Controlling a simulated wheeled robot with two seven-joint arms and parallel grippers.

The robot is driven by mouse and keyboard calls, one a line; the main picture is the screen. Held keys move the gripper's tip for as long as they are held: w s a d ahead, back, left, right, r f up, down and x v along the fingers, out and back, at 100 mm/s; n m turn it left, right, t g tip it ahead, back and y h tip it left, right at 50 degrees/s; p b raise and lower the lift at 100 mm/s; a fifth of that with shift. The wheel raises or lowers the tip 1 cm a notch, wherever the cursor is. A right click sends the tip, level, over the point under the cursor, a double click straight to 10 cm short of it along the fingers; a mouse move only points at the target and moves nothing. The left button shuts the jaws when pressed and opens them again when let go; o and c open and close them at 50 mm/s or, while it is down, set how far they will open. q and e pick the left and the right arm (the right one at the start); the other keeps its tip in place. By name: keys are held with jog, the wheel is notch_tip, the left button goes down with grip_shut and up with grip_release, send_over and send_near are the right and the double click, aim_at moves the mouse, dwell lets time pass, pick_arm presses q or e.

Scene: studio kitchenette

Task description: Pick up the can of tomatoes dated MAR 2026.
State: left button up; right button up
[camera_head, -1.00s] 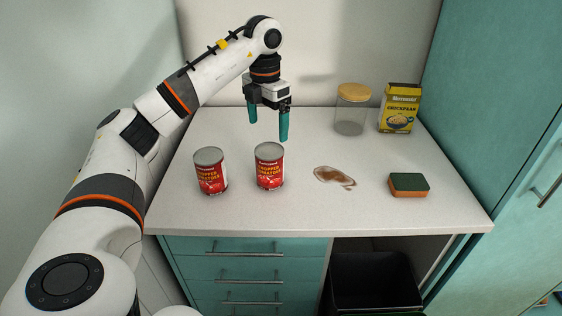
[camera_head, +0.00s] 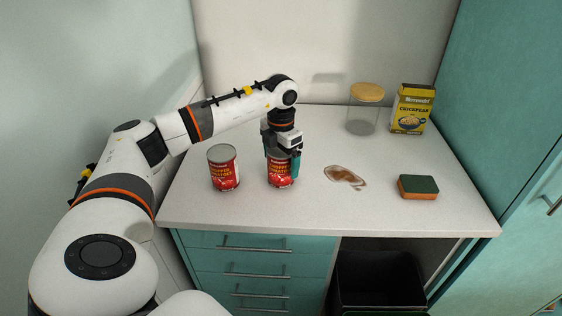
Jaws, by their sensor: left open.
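Two red cans labelled chopped tomatoes stand upright on the white counter (camera_head: 330,215). The left can (camera_head: 223,169) is in plain view, with a grey top. The right can (camera_head: 280,175) is partly hidden behind my left gripper (camera_head: 283,165). No date can be read on either can at this size. My right gripper is not in view.
A brown spill (camera_head: 345,176) lies right of the cans, with a green and orange sponge (camera_head: 418,187) beyond it. A glass jar (camera_head: 363,115) with a wooden lid and a yellow chickpea box (camera_head: 411,110) stand at the back right. A black bin (camera_head: 378,282) is below the counter.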

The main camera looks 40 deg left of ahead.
pick_arm(q)
jog(key=c, duration=1.4)
jog(key=shift+r, duration=0.1)
